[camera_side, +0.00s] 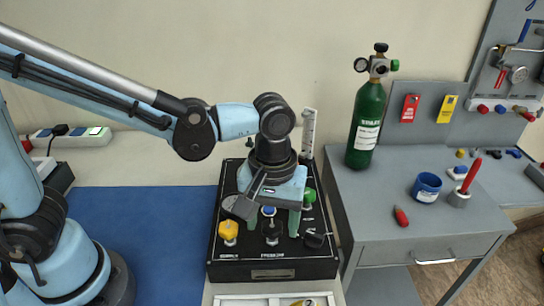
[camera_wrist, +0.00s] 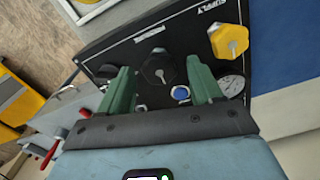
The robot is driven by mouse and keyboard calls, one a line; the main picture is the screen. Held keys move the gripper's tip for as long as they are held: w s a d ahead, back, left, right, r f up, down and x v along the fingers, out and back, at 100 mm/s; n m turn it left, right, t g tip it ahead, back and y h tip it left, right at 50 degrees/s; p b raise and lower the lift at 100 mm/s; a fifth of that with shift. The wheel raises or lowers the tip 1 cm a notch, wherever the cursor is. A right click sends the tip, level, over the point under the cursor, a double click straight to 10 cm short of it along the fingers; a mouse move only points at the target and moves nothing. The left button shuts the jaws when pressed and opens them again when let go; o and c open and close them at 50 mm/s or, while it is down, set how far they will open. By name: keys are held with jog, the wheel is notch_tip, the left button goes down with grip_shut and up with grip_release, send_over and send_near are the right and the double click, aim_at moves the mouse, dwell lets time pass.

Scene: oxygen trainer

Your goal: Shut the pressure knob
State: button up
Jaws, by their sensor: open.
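The pressure knob (camera_side: 272,230) is a black knob at the front middle of the black panel (camera_side: 230,268), above a white label. In the wrist view the knob (camera_wrist: 158,69) shows between the tips of my two green fingers. My gripper (camera_side: 270,222) is open and points down over the panel, one finger to each side of the knob. It holds nothing, and a gap shows between knob and fingers in the wrist view (camera_wrist: 160,72). I cannot tell how far down the fingertips reach beside the knob.
A yellow supply knob (camera_side: 229,231) is left of the pressure knob, another black knob (camera_side: 314,239) right, a green knob (camera_side: 309,196) behind. A blue button (camera_wrist: 181,93) and gauge (camera_wrist: 232,85) lie near my fingers. A green cylinder (camera_side: 367,125) stands on the right desk.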

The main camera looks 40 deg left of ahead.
aim_at(272, 223)
notch_tip(272, 223, up, 12)
dwell(0.8)
jog(key=a+f+m+t, duration=0.3)
jog(key=a, duration=0.5)
jog(key=a+f+m+t, duration=0.3)
jog(key=a+t, duration=0.1)
jog(key=a, duration=0.5)
jog(key=shift+f, duration=0.4)
jog(key=shift+s, duration=0.15)
